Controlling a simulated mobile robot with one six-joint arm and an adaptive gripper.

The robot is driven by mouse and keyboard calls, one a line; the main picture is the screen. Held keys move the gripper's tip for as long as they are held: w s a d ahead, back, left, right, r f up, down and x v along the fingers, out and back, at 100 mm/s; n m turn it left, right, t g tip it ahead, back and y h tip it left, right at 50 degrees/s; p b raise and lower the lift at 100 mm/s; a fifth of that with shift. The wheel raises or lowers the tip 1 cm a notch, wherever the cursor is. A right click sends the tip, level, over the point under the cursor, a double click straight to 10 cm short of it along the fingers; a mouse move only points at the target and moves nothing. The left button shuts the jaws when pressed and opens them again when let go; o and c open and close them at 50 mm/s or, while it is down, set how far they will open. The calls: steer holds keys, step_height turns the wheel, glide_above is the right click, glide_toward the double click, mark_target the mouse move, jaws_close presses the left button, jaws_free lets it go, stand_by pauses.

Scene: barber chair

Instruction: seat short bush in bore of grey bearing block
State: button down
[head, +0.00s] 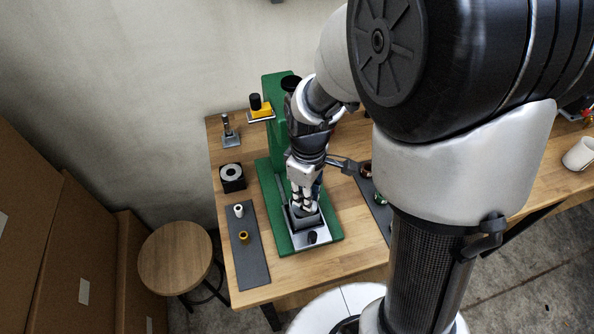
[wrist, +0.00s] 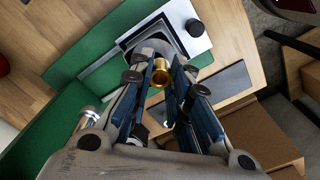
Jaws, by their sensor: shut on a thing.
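My gripper (head: 303,205) points down over the green press base, and its fingers are closed on a brass-coloured bush. In the wrist view the bush (wrist: 160,77) sits between the blue-grey fingers of my gripper (wrist: 167,72). The head view does not show it clearly. The grey bearing block (head: 310,218) is on the bright plate of the green base, directly below my fingers. In the wrist view the block (wrist: 163,32) is just beyond the fingertips, partly covered by them. Its bore is mostly hidden, so I cannot tell whether the bush touches it.
The green press column (head: 277,90) rises behind my gripper. A black knob (head: 312,237) stands on the plate's front.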

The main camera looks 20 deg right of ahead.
steer(key=shift+w, duration=0.35)
step_height(320, 180, down, 4)
steer(key=shift+w+r+b, duration=0.15)
steer(key=shift+r+b, duration=0.05)
steer(key=shift+b, duration=0.65)
steer(key=shift+r, duration=0.1)
